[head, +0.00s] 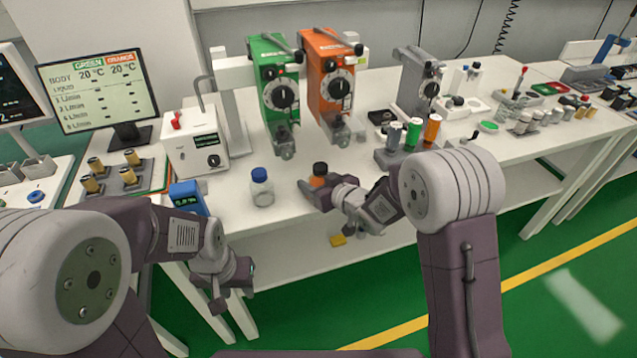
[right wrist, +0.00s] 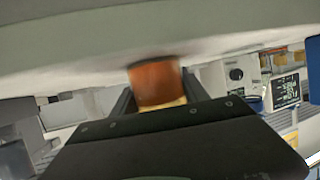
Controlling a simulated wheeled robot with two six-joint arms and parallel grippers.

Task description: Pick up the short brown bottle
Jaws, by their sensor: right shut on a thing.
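The short brown bottle (head: 319,175) with a dark cap stands at the front edge of the white table in the head view. My right gripper (head: 318,190) is shut on it, with the fingers at its sides. In the right wrist view the orange-brown bottle body (right wrist: 155,84) sits between the two dark fingers; its cap is hidden there. I cannot tell whether its base touches the table. My left gripper (head: 232,290) hangs in front of the table at the lower left, away from the bottle; its finger opening is not clear.
A clear bottle with a blue cap (head: 262,188) stands left of the brown bottle. Green (head: 275,90) and orange (head: 333,85) vaporizers stand behind. A rack of coloured vials (head: 400,160) is to the right. A blue meter (head: 188,198) stands at the front left.

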